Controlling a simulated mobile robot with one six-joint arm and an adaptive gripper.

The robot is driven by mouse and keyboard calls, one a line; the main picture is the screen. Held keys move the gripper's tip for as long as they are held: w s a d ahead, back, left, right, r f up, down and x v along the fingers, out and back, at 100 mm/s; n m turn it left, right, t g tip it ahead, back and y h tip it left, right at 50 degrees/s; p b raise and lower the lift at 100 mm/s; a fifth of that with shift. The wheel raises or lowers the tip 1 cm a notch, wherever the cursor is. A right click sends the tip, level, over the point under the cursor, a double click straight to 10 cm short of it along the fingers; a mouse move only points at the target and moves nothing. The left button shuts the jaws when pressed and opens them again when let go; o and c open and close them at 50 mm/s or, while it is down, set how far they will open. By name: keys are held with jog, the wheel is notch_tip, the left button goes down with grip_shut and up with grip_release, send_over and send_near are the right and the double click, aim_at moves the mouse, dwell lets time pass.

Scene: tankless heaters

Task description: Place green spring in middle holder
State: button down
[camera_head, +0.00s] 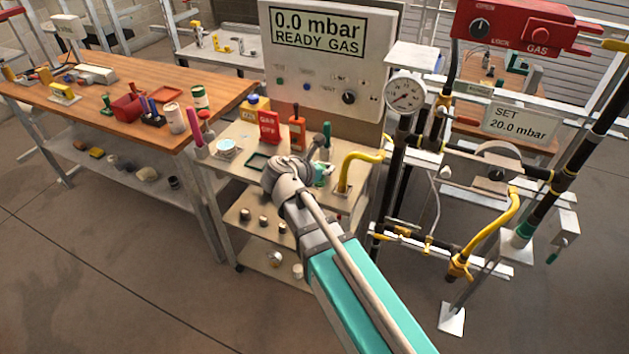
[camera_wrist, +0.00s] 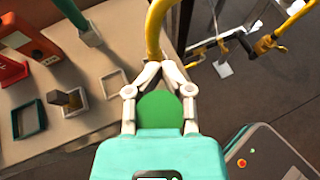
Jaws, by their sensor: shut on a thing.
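In the wrist view my gripper (camera_wrist: 157,70) has its fingertips close together. A round green thing (camera_wrist: 160,108), taken as the green spring, shows between its fingers; no coils can be made out. My gripper is above the bench top, with a yellow pipe just beyond its tips. Several square frames lie to the left, which may be the holders: a dark green one (camera_wrist: 29,132), one beside a brown upright block (camera_wrist: 70,100), and a pale one (camera_wrist: 115,84). I cannot tell which holder is the middle one. In the head view my arm hides most of the gripper.
The yellow pipe (camera_head: 345,168) rises from the bench (camera_head: 225,170). A red sign (camera_head: 269,127) and orange device (camera_head: 297,134) stand at the back. The gas pipework with a gauge (camera_head: 404,95) is to the right. A cluttered wooden table (camera_head: 90,105) is at left.

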jog(key=shift+w, duration=0.15)
jog(key=w+f+b, duration=0.3)
jog(key=w, duration=0.1)
jog(key=w+a+f+b, duration=0.1)
jog(key=w+f+b, duration=0.2)
jog(key=w, duration=0.1)
jog(key=w+a+f+b, duration=0.1)
jog(key=w+f+b, duration=0.2)
jog(key=w, duration=0.1)
jog(key=shift+w+a, duration=0.25)
jog(key=shift+w, duration=0.1)
jog(key=shift+w+a+f+b, duration=0.1)
jog(key=shift+w+f+b, duration=0.35)
jog(key=shift+f+b, duration=0.25)
jog(key=shift+s+f+b, duration=0.1)
jog(key=shift+f+b, duration=1.2)
jog(key=shift+f, duration=0.05)
